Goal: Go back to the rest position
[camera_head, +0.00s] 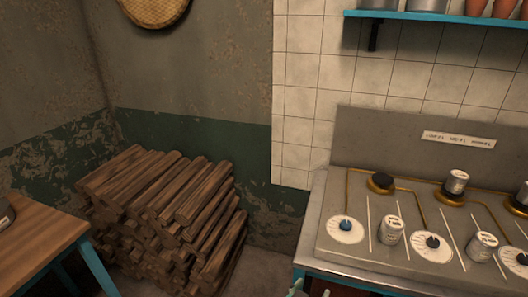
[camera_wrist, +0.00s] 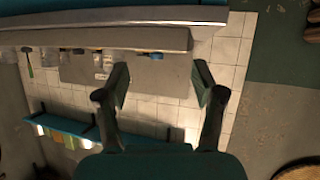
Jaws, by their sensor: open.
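My gripper (camera_wrist: 160,74) shows in the wrist view with its two fingers spread wide apart. It is open and nothing is between the fingers. Behind the fingers, the wrist view takes in the grey stove back panel (camera_wrist: 150,74), white wall tiles and the blue shelf, and the picture looks upside down. In the head view the stove (camera_head: 345,258) stands at the lower right, with dials and small labelled cans (camera_head: 390,230) on its top.
A stack of firewood (camera_head: 175,215) sits in the corner at left centre. A wooden table (camera_head: 40,240) is at the lower left. A blue shelf (camera_head: 440,16) with pots hangs above the stove. A woven basket (camera_head: 153,10) hangs on the wall. Some floor (camera_head: 262,268) shows between firewood and stove.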

